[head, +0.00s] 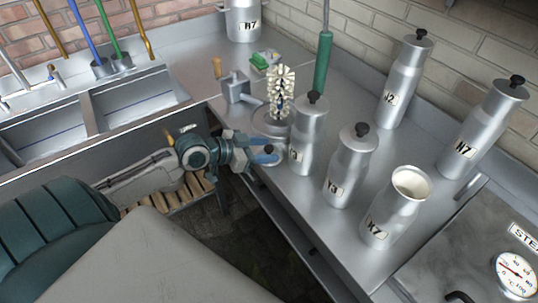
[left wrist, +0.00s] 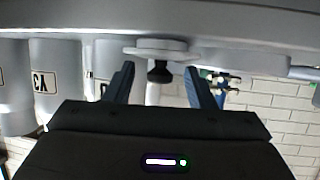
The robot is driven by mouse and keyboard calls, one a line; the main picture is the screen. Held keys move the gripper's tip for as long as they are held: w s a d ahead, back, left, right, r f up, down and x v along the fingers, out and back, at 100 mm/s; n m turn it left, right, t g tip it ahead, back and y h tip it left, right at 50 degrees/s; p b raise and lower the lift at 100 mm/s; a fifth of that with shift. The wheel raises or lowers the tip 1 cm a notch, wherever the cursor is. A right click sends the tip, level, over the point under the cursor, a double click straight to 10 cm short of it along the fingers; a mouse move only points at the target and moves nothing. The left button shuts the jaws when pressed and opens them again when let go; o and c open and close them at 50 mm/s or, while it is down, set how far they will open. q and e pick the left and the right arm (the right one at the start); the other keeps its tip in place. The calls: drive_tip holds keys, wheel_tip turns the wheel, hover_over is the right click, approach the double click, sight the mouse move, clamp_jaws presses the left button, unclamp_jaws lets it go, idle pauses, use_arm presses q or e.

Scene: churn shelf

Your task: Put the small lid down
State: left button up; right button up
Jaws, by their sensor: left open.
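The small lid (head: 270,160) is a grey disc with a black knob, at the edge of the steel counter (head: 335,245). In the left wrist view, which looks upside down, the lid (left wrist: 150,48) appears flat against the counter surface with its black knob (left wrist: 158,72) pointing away from it. My left gripper (head: 264,154) is open, its blue fingers on either side of the knob, with gaps showing in the left wrist view (left wrist: 159,80). My right gripper is not in view.
A bottle brush (head: 281,88) stands just behind the lid. Lidded cans (head: 351,160) crowd its right, and an open can marked K7 (head: 393,215) stands nearer the front. A sink (head: 130,103) lies left. A gauge (head: 516,275) is at front right.

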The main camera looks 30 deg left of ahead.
use_arm(q)
clamp_jaws()
idle(0.4)
wheel_tip(320, 180, up, 18)
drive_tip(key=p, duration=0.3)
drive_tip(key=shift+p, duration=0.35)
